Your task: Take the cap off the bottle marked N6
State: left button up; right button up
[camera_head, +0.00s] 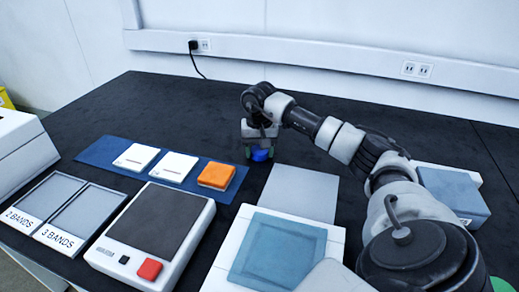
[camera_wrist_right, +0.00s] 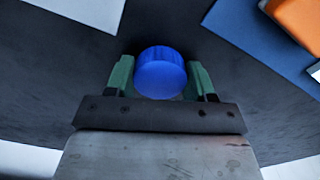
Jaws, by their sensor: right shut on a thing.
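A blue ridged cap (camera_wrist_right: 160,72) sits between the green fingers of my right gripper (camera_wrist_right: 160,80) in the right wrist view. The gripper is shut on it. In the head view the blue cap (camera_head: 261,155) shows just below my right gripper (camera_head: 261,148), low over the dark table beyond the grey plate. I cannot make out a bottle under the cap, nor any N6 mark. Whether the cap is on a bottle cannot be told. My left gripper is not in view.
A blue mat (camera_head: 107,151) left of the gripper carries two white pieces and an orange one (camera_head: 217,175). A scale-like device (camera_head: 160,222), trays marked 2 BANDS and 3 BANDS (camera_head: 82,216), and a grey plate (camera_head: 302,193) lie nearer. The dark table (camera_head: 185,100) behind is clear.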

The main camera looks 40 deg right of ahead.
aim_at(259, 150)
jog(key=o, duration=1)
jog(key=shift+f, duration=0.1)
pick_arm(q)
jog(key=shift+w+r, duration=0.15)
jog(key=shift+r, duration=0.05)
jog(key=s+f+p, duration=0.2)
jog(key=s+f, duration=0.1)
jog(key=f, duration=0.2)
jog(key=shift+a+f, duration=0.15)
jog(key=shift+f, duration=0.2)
pick_arm(e)
notch_tip(259, 150, up, 12)
